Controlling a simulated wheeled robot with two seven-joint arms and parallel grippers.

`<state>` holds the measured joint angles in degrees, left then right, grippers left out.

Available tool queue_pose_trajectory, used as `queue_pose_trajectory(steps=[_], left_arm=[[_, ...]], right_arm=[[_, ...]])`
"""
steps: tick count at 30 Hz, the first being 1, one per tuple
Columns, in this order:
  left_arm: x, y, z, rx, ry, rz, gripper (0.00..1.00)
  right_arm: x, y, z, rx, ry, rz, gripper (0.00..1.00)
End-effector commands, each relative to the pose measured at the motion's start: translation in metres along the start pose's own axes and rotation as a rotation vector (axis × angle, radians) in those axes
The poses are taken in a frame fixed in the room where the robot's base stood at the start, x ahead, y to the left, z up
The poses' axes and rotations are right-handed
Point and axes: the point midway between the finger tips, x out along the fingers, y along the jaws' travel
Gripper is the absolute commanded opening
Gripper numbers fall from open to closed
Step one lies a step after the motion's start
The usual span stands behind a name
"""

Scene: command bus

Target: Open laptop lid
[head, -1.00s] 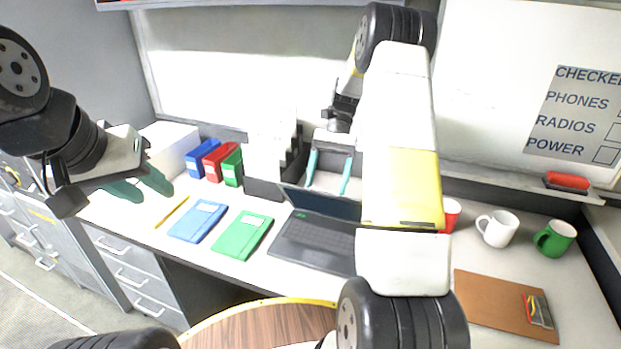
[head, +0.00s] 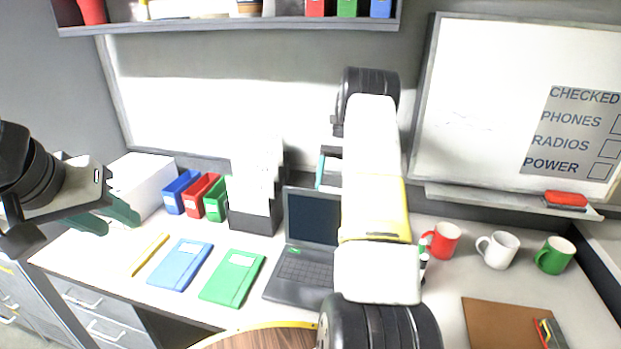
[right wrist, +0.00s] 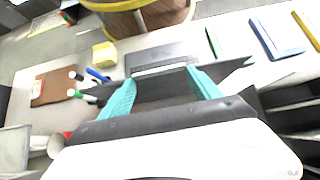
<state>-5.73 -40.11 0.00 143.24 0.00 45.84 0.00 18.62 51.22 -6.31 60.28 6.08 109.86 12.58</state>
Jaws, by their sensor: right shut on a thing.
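The black laptop (head: 300,275) stands on the desk with its lid (head: 312,216) raised steeply and its dark screen and keyboard showing. My right arm covers the laptop's right part. My right gripper (head: 331,172) is behind the top of the lid, mostly hidden by my arm. In the right wrist view, its teal fingers (right wrist: 162,90) are on either side of the dark lid, and the laptop's base (right wrist: 160,58) lies beyond. The gripper is shut on the lid. My left gripper (head: 105,216) is open and empty over the desk's left end.
A file holder (head: 253,215) stands behind. Red (head: 445,240), white (head: 497,250) and green (head: 555,256) mugs and a brown clipboard (head: 495,322) are at right.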

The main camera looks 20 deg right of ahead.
Motion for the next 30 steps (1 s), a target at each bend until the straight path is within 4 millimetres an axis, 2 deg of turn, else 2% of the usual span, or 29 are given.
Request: queue_pose_trajectory(steps=[1, 14, 15, 18, 30], left_arm=[[0.0000, 0.0000, 0.0000, 0.000, 0.000, 0.000, 0.36], [0.0000, 0.0000, 0.0000, 0.000, 0.000, 0.000, 0.36], [0.0000, 0.0000, 0.0000, 0.000, 0.000, 0.000, 0.36], [0.0000, 0.0000, 0.0000, 0.000, 0.000, 0.000, 0.36], [0.0000, 0.0000, 0.0000, 0.000, 0.000, 0.000, 0.36]], right_arm=[[0.0051, 0.0030, -0.0074, 0.010, -0.006, 0.003, 0.00], [0.0060, 0.0036, -0.0079, 0.009, -0.019, 0.004, 0.00], [0.0061, 0.0036, -0.0078, 0.009, -0.019, 0.004, 0.77], [0.0057, 0.0033, -0.0075, 0.009, -0.019, 0.004, 0.95], [-0.0004, 0.0015, -0.0022, 0.003, -0.014, 0.001, 0.95]])
